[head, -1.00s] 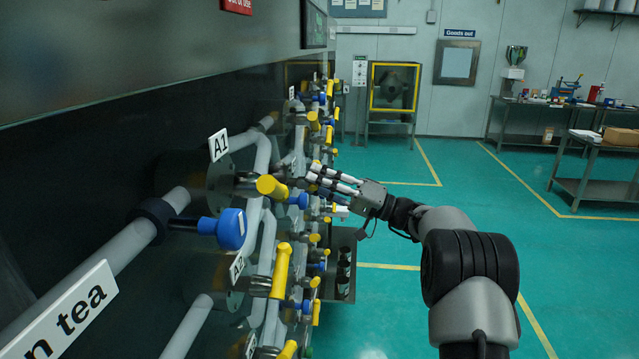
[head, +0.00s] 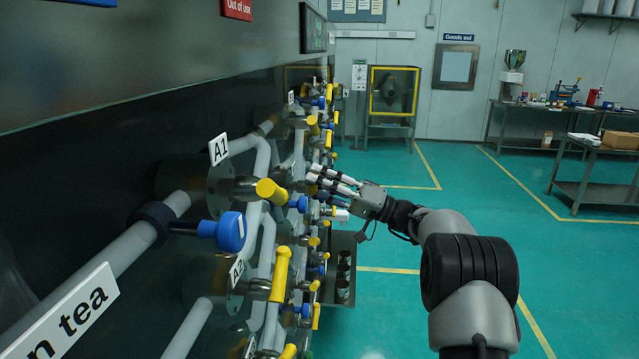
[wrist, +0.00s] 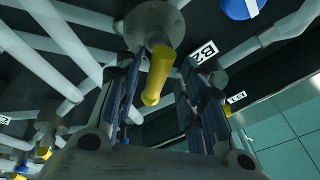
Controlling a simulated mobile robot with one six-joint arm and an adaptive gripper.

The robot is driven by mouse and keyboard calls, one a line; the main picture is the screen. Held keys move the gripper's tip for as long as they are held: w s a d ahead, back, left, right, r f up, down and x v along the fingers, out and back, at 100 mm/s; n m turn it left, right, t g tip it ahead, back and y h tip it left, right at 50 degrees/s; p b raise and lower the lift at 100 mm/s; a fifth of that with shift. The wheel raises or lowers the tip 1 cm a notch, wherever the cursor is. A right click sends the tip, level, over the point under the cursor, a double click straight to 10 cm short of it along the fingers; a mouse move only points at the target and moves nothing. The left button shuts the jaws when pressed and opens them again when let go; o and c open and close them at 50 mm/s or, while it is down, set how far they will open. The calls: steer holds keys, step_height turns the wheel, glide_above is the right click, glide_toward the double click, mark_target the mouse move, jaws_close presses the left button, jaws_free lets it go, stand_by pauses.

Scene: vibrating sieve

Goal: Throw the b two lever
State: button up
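In the wrist view a yellow lever (wrist: 157,76) hangs from a round grey pipe fitting (wrist: 155,24). A white tag (wrist: 205,52), tilted and seeming to read B2, is beside it. My gripper (wrist: 160,110) has its dark fingers spread, one on each side of the yellow lever, with gaps showing between. In the head view my gripper (head: 328,187) is at the pipe wall, its fingers pointing left toward the valves. Which lever lies between the fingers is hard to tell there.
Nearer on the wall are the A1 tag (head: 218,149), a yellow lever (head: 271,190), a blue valve handle (head: 231,231) and the A2 tag (head: 237,271). Several more levers crowd the pipes around my gripper. The green floor (head: 400,315) to the right is clear.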

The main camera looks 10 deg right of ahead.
steer(key=shift+d+f, duration=0.1)
steer(key=v, duration=1.1)
steer(key=shift+s+d, duration=0.25)
steer(key=shift+d, duration=0.1)
steer(key=shift+d, duration=0.1)
